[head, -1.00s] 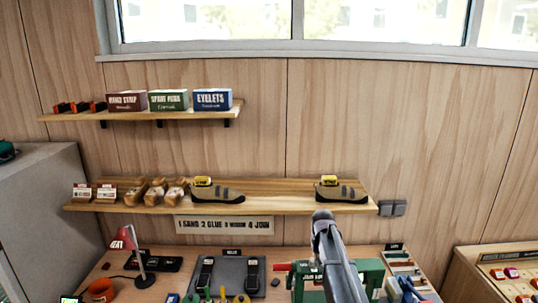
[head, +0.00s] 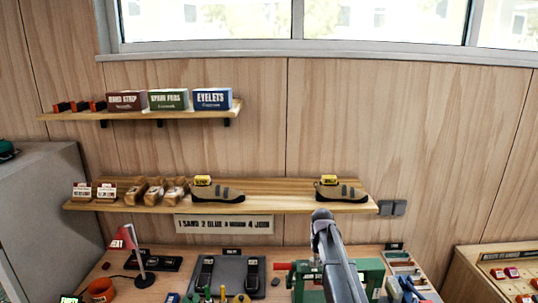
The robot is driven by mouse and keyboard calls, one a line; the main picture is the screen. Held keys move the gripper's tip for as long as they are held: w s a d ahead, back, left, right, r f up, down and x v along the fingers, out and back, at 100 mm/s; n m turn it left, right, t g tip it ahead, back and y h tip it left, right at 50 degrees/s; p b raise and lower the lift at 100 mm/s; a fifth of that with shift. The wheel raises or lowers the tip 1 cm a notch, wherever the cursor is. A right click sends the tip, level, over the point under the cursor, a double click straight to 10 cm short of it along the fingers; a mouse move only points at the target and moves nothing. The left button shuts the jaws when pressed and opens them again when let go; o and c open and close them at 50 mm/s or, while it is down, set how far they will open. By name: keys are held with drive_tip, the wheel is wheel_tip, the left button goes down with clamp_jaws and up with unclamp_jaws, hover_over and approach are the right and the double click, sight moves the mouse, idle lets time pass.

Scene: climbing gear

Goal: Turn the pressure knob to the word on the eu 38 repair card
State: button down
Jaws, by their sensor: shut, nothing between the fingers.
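Two climbing shoes, (head: 218,194) and (head: 342,193), sit on the same shelf with yellow tags that I cannot read. A green press-like machine (head: 374,275) with a red handle stands on the bench, partly hidden behind my grey arm. I cannot make out a pressure knob. My gripper's fingers do not show.
The upper shelf (head: 75,114) carries three boxes. A side cabinet (head: 480,262) stands at the right.

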drive_tip(key=shift+w+a, duration=0.1)
drive_tip(key=shift+w, duration=0.05)
idle(0.5)
drive_tip(key=shift+a, duration=1.05)
idle(0.6)
drive_tip(key=shift+s+a, duration=0.15)
drive_tip(key=shift+s, duration=0.15)
drive_tip(key=shift+r, duration=0.1)
idle(0.5)
wheel_tip(320, 180, up, 6)
drive_tip(key=p, duration=0.6)
